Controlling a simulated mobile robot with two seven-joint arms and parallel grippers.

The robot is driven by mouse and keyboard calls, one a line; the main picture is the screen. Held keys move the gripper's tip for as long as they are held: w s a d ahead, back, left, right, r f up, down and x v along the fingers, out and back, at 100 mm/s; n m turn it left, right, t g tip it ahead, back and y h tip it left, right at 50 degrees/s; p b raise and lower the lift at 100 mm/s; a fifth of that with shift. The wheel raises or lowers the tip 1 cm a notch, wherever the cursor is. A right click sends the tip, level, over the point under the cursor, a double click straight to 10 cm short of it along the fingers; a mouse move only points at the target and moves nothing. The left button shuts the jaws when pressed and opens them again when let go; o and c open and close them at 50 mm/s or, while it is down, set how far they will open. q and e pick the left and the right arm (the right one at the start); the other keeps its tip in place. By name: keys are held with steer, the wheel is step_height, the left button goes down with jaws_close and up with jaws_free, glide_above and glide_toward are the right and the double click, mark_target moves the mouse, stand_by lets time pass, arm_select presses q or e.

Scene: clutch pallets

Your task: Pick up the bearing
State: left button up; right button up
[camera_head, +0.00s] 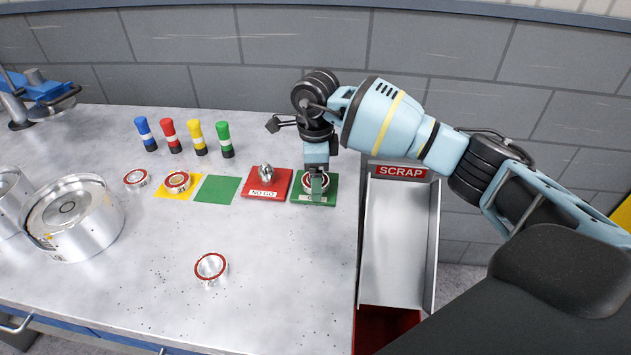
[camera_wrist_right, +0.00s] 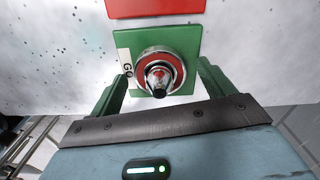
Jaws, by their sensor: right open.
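A bearing with a red ring face and a silver rim (camera_wrist_right: 176,63) sits on the green GO pad (camera_wrist_right: 190,38). A dark-tipped metal plug (camera_wrist_right: 157,78) stands in its centre. My right gripper (camera_wrist_right: 160,88) is open, with one green finger on each side of the bearing and a gap on both sides. In the head view the right gripper (camera_head: 316,186) points down over the GO pad (camera_head: 328,192) and partly hides the bearing. Other red-ringed bearings lie bare on the table (camera_head: 211,267), on the yellow square (camera_head: 177,181) and beside it (camera_head: 136,178). My left gripper is not in view.
The red NO GO pad (camera_head: 281,185) with a silver gauge (camera_head: 266,173) is left of the GO pad. The scrap chute (camera_head: 398,240) is at right. Several coloured markers (camera_head: 197,138) stand behind; large metal housings (camera_head: 85,225) stand at left. The front table is mostly clear.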

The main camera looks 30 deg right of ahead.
steer(key=c, duration=1.2)
steer(key=shift+r, duration=0.1)
step_height(320, 180, up, 10)
steer(key=shift+f, duration=0.15)
